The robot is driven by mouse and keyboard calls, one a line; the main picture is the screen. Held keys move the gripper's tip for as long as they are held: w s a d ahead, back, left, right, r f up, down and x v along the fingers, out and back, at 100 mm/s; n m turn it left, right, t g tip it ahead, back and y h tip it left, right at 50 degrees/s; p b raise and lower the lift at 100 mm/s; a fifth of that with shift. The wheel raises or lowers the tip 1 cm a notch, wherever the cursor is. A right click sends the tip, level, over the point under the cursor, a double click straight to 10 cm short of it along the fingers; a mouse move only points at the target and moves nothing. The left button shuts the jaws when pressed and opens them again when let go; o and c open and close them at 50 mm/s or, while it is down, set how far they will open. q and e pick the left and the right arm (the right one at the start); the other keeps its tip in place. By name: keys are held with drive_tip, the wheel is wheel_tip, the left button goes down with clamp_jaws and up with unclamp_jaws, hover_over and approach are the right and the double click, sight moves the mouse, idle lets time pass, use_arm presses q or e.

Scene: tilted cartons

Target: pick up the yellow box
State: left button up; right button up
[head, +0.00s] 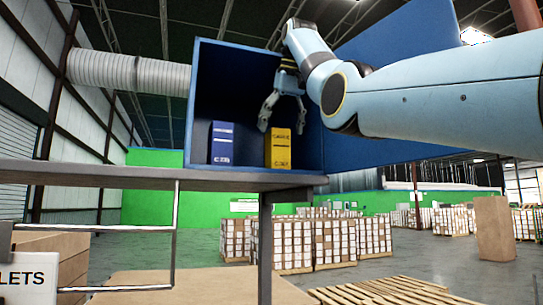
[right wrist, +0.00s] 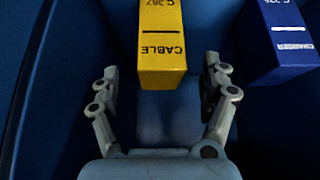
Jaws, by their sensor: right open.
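The yellow box (head: 278,148) stands upright inside an open-fronted blue cabinet (head: 318,160), towards its right side. In the right wrist view the yellow box (right wrist: 162,45), lettered CABLE, lies ahead between the two fingers. My right gripper (head: 283,114) hangs just above and in front of it in the head view. In the right wrist view the right gripper (right wrist: 161,85) is open, one finger on each side of the yellow box, with gaps and no visible contact. My left gripper is not in view.
A blue box (head: 222,143), lettered CHARGER in the right wrist view (right wrist: 285,40), stands to the left in the cabinet. The cabinet rests on a grey shelf (head: 100,174). Pallets of cartons (head: 293,242) stand on the floor behind.

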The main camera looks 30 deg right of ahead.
sight(280, 138)
drive_tip(key=p+x, duration=0.2)
drive_tip(key=x, duration=0.1)
drive_tip(key=shift+f, duration=0.35)
drive_tip(key=x, duration=0.2)
drive_tip(key=shift+w+f+p, duration=0.2)
drive_tip(key=shift+w+p, duration=0.05)
drive_tip(key=shift+p, duration=0.1)
drive_tip(key=shift+w+d+f, duration=0.1)
drive_tip(key=shift+w+f, duration=0.1)
drive_tip(key=shift+s, duration=0.25)
drive_tip(key=shift+c, duration=0.9)
drive_tip(key=c, duration=1.1)
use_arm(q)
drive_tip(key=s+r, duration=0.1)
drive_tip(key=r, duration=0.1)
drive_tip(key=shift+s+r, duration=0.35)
use_arm(e)
drive_tip(key=shift+c, duration=0.8)
drive_tip(key=shift+r, duration=0.25)
